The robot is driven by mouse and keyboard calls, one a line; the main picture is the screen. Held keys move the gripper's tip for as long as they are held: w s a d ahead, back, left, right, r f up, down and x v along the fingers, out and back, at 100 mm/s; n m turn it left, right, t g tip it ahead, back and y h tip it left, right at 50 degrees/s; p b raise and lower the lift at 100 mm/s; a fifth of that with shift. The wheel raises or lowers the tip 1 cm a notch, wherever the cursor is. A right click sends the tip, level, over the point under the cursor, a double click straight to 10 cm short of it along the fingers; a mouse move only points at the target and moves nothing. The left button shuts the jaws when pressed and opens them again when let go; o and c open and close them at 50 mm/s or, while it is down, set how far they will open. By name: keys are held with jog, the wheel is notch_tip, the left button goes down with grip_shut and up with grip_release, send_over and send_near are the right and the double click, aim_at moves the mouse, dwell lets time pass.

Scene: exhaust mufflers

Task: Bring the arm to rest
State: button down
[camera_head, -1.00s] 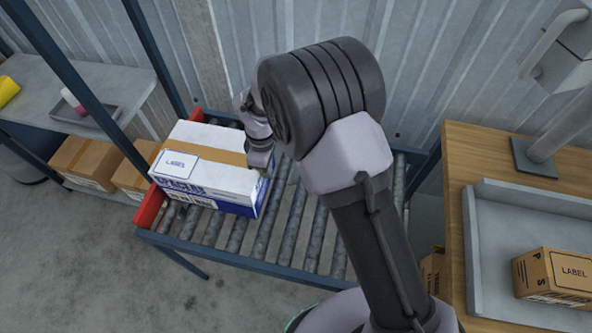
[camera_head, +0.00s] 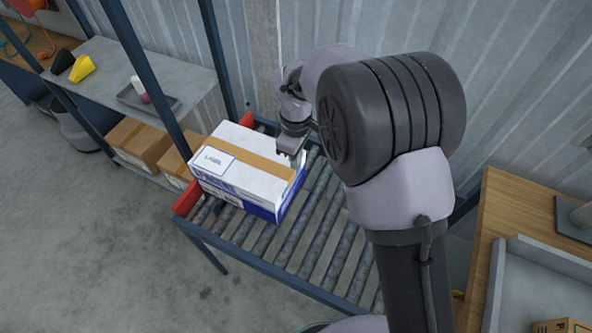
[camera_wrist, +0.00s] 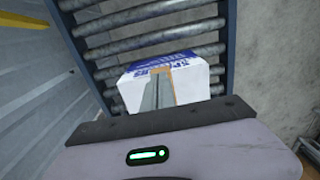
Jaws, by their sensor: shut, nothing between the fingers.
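My gripper (camera_head: 291,153) is at the end of my arm, just above the right end of a white and blue box in the head view. The box (camera_head: 226,170) has a brown tape strip and a label, and sits on a roller conveyor (camera_head: 303,232) against its red end stop. The wrist view also shows the box (camera_wrist: 193,78) ahead of the gripper, with the conveyor rollers (camera_wrist: 150,40) beyond it. My gripper is shut with nothing in it. I cannot tell whether its fingertips touch the box. My thick upper arm hides part of the conveyor.
A grey shelf (camera_head: 110,75) with a tray, a cup and a yellow item stands at the left, with brown cartons (camera_head: 140,143) below. A wooden table (camera_head: 497,215) with a grey tray (camera_head: 545,262) is at the right. A corrugated wall is behind. Floor is free at front left.

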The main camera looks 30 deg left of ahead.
jog(key=w+d+r+m, duration=0.1)
jog(key=d+r+m, duration=0.15)
jog(key=r, duration=0.35)
jog(key=w+d+r+m, duration=0.1)
jog(key=d+r, duration=0.3)
jog(key=r, duration=0.2)
jog(key=s+d+r+m+t+y+b, duration=0.3)
jog(key=d+r+m, duration=0.4)
jog(key=d, duration=0.6)
jog(key=s+d+m+t+h+b, duration=0.1)
jog(key=s+d+m+t+b, duration=0.1)
jog(key=s+d+m, duration=1)
jog(key=shift+s+d+f+t+b, duration=0.4)
jog(key=shift+s+d, duration=0.35)
jog(key=shift+s, duration=0.45)
